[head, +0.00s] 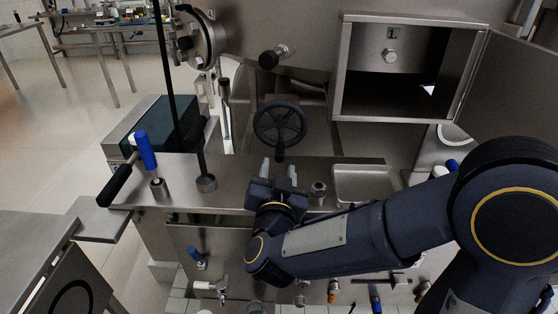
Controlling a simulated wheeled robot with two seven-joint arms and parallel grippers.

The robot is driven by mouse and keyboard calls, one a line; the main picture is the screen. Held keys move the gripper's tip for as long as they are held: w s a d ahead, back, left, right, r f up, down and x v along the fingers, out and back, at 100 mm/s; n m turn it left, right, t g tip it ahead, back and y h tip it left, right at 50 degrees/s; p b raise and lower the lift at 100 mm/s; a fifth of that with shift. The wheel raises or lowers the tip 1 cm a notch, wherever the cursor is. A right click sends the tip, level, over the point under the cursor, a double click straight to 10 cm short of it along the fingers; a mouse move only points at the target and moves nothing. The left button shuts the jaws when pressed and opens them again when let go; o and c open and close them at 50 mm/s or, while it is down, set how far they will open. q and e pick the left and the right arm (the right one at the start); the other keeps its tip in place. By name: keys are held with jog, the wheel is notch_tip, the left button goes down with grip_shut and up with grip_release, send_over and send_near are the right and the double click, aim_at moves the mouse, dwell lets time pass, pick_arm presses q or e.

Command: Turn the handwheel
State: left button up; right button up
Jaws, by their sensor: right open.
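The handwheel (258,126) is a black spoked wheel in the middle of the head view, with a dark handle at its lower rim. My right gripper (279,169) is just below the wheel in the picture, over the steel counter. My left gripper is not in view.
The steel counter (230,172) carries a blue-handled lever (147,152) on the left and a shallow tray (362,183) on the right. An open steel box (347,70) with its door swung right stands behind. Several valves line the lower front.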

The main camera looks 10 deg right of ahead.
jog(key=shift+v, duration=1.6)
